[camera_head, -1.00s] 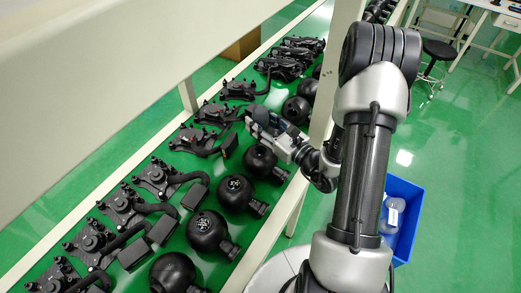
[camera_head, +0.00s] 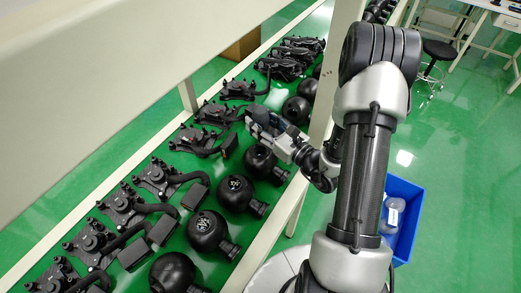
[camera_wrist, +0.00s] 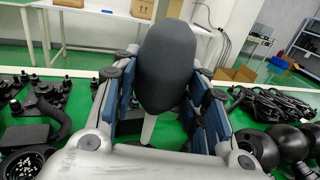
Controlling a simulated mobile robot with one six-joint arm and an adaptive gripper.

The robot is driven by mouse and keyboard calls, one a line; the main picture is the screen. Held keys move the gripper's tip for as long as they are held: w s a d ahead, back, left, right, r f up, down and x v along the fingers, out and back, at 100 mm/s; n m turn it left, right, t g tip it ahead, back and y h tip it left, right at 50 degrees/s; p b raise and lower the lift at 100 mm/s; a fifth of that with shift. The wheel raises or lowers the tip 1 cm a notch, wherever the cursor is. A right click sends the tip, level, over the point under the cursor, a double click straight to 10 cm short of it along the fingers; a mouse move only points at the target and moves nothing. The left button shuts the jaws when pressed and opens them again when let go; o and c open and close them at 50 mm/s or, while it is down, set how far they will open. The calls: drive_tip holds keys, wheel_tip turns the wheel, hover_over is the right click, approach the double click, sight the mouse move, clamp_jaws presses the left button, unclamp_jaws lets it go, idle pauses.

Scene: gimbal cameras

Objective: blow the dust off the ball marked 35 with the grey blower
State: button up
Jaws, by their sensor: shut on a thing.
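My gripper (camera_head: 266,127) is shut on the grey blower, whose dark rounded bulb (camera_wrist: 166,65) stands up between the blue-padded fingers in the wrist view. Its pale nozzle (camera_wrist: 148,128) points down below the fingers. In the head view the blower is hard to tell from the fingers. The gripper is over the green shelf, just above and behind a black ball (camera_head: 259,163). More black balls stand in the same row, one (camera_head: 235,192) and another (camera_head: 207,231) with pale marks on top. I cannot read a 35 on any ball, nor make out dust.
Black gimbal mechanisms (camera_head: 155,178) with cables line the shelf's far side, left of the balls. A cream upper panel (camera_head: 110,70) and a post (camera_head: 335,60) frame the shelf. A blue bin (camera_head: 407,225) with clear items stands on the floor at right.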

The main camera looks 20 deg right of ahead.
sight(265, 113)
drive_tip(key=shift+r, duration=0.1)
drive_tip(key=shift+r+p, duration=1.9)
drive_tip(key=shift+r, duration=0.5)
